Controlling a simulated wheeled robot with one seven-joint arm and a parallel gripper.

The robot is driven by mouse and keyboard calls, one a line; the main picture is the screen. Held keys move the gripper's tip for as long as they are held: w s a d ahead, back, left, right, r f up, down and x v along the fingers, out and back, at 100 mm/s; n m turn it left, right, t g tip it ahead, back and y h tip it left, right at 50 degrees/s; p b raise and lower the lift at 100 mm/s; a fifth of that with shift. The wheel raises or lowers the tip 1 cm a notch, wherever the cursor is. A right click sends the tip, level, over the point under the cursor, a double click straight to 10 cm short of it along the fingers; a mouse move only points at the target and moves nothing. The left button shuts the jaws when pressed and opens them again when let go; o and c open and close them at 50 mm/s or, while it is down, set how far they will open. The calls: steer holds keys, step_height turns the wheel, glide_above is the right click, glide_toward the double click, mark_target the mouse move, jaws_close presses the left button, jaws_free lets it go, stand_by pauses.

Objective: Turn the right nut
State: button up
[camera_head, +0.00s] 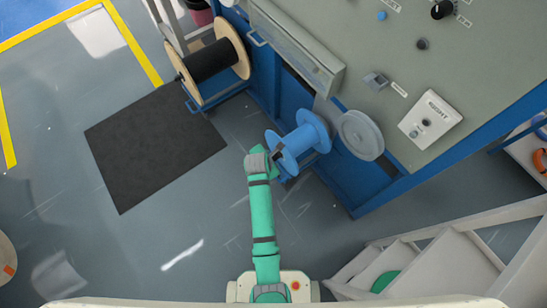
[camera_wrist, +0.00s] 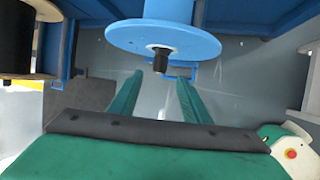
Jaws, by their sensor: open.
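A blue spool (camera_head: 312,136) is mounted at the front of the machine. In the wrist view its round blue flange (camera_wrist: 120,38) faces me, and a dark nut-like end (camera_wrist: 160,62) sticks out at its centre. My gripper (camera_wrist: 160,78) is open, with its two green fingers apart and nothing visible between them. The fingertips point towards the flange, just below the dark end in that picture. I cannot tell whether they touch it. In the head view my gripper (camera_head: 276,155) is close beside the spool's near flange, and the dark end cannot be made out clearly there.
A wooden reel (camera_head: 237,50) with black cable is at the upper left. A grey disc (camera_head: 360,135) stands right of the blue spool. The machine's grey top (camera_head: 420,75) carries knobs and buttons. A dark mat (camera_head: 150,145) and open floor are on the left; white stairs (camera_head: 440,260) are lower right.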

mark_target(274, 158)
steer(key=x, duration=1)
steer(key=shift+s, duration=0.1)
steer(key=shift+c, duration=0.3)
steer(key=c, duration=1)
